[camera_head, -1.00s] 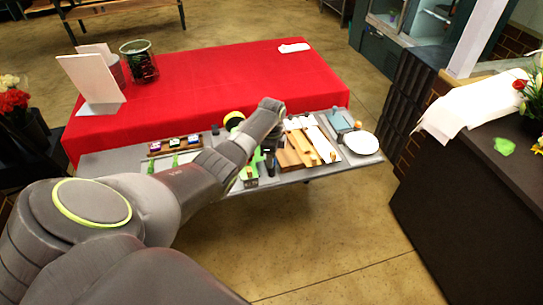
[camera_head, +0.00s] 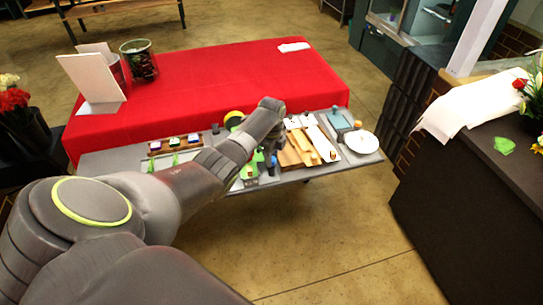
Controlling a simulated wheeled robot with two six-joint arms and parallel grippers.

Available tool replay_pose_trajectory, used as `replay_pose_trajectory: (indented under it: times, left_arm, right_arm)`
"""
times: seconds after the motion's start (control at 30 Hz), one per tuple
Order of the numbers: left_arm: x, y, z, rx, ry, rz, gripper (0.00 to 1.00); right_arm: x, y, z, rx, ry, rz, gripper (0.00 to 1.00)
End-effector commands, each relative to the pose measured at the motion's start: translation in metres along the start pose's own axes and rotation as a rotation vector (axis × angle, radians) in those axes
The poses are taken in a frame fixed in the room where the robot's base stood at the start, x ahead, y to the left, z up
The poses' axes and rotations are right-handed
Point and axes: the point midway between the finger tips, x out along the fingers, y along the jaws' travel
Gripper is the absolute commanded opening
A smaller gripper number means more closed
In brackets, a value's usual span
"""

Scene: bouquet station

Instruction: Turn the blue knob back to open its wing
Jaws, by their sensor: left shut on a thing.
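My left arm reaches from the lower left over the grey work board (camera_head: 345,166). Its gripper (camera_head: 270,169) points down at the middle of the board, beside green fixture parts (camera_head: 249,172). A small blue patch, apparently the blue knob (camera_head: 273,160), shows at the fingers. The gripper is shut on it, as far as I can see. The wrist and fingers hide most of the knob and its wing, so the wing's angle cannot be told. My right gripper is not in view.
Wooden and white strips (camera_head: 300,142), a blue panel (camera_head: 339,120) and a white round plate (camera_head: 361,142) lie right of the gripper. A rack of small coloured blocks (camera_head: 175,145) is left. The red table (camera_head: 220,80) is behind.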

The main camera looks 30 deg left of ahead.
Motion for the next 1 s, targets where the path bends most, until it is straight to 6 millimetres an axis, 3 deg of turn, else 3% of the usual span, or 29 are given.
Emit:
replay_pose_trajectory:
  times: [0.07,0.1,0.27,0.67,0.87,1.0]
  left_arm:
    - [-0.002,-0.002,0.0,0.002,-0.001,-0.006,0.06]
    - [-0.002,-0.002,0.0,0.002,-0.001,-0.006,0.31]
    - [-0.002,-0.001,0.0,0.001,-0.001,-0.004,0.5]
    - [-0.007,-0.001,0.0,0.0,-0.001,-0.004,0.5]
    - [-0.033,-0.001,0.001,0.001,-0.002,-0.006,0.5]
    - [-0.061,-0.001,0.0,0.002,-0.003,-0.007,0.5]
  right_arm:
    - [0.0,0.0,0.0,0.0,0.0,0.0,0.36]
    - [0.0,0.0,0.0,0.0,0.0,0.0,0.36]
    - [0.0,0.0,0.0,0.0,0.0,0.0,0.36]
    - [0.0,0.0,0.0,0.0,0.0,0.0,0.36]
    - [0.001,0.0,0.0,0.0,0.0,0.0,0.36]
    - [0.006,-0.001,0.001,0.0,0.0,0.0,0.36]
